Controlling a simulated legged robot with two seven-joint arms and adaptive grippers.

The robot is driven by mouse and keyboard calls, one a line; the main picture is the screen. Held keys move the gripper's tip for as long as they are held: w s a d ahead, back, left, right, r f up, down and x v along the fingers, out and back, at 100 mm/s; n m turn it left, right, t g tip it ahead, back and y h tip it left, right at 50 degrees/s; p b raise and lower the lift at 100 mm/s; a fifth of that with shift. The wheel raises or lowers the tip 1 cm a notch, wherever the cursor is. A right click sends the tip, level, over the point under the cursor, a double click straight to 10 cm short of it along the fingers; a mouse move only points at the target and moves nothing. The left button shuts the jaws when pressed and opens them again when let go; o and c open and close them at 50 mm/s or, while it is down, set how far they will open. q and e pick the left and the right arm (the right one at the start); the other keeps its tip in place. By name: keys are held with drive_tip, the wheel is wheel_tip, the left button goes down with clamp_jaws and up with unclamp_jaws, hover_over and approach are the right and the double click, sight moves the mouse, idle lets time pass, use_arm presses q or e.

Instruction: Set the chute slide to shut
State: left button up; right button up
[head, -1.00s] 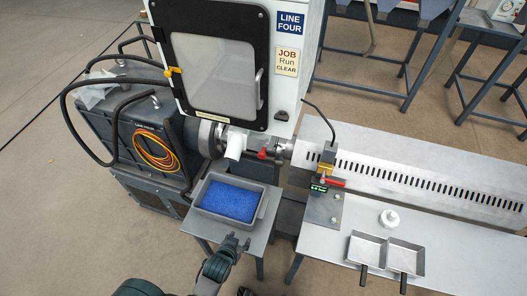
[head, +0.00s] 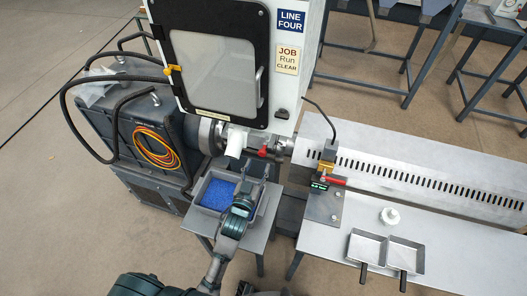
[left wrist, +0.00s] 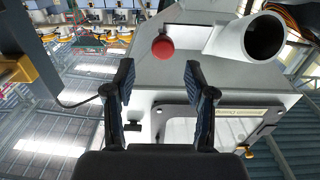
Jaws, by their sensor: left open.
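A white chute (head: 235,143) sticks out below the machine's cabinet; in the left wrist view its round open mouth (left wrist: 264,38) is at upper right. A red knob (head: 264,152) sits to its right; it also shows in the left wrist view (left wrist: 163,48), just beyond my fingertips. I take the knob for the slide's handle, but I cannot tell the slide's position. My left gripper (head: 255,170) is open and empty, over the right part of the pellet tray, below the knob and apart from it. Its two spread fingers show in the left wrist view (left wrist: 160,80). My right gripper is not in view.
A grey tray (head: 262,205) of blue pellets stands on a small stand under the chute. A cabinet with a windowed door (head: 215,70) rises above. A slotted bench (head: 420,180) extends right, with two small pans (head: 405,257) and a white part (head: 390,217).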

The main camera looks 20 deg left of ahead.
sight(262, 155)
use_arm(q)
drive_tip(key=w, duration=0.7)
drive_tip(key=shift+w+a, duration=0.15)
drive_tip(key=c, duration=0.4)
clamp_jaws()
